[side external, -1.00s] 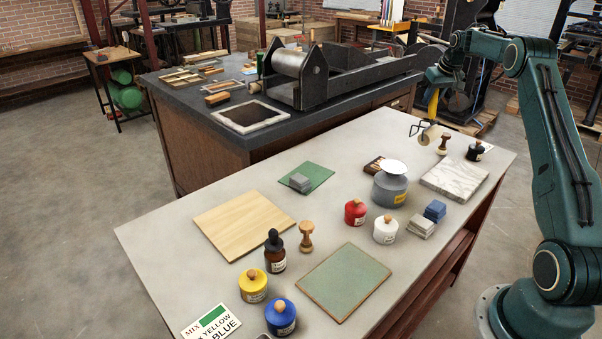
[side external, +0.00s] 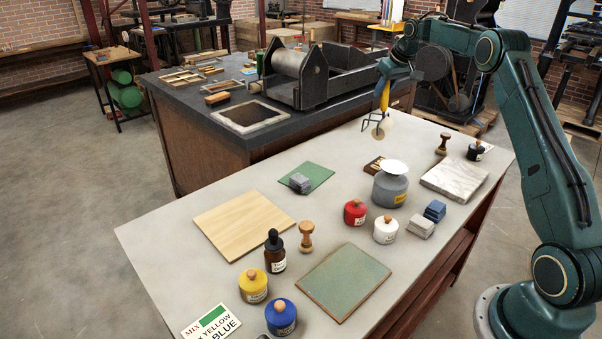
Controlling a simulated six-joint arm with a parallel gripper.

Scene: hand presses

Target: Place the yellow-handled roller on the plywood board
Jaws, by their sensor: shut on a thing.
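The yellow-handled roller (side external: 384,98) hangs below my gripper (side external: 387,77), handle up, with its wire frame and pale roller end at the bottom. My gripper is shut on the yellow handle; the fingertips are small and hard to make out. The roller is held over the far part of the grey table, behind the grey can. The plywood board (side external: 243,218) lies flat and bare on the left part of the table, well to the left of and nearer than the roller.
Between roller and board lie a green sheet (side external: 318,174) with grey blocks and a grey can (side external: 390,187). A dark bottle (side external: 274,252) and wooden stamp (side external: 306,237) stand right of the board. A dark press bench (side external: 200,118) stands behind the table.

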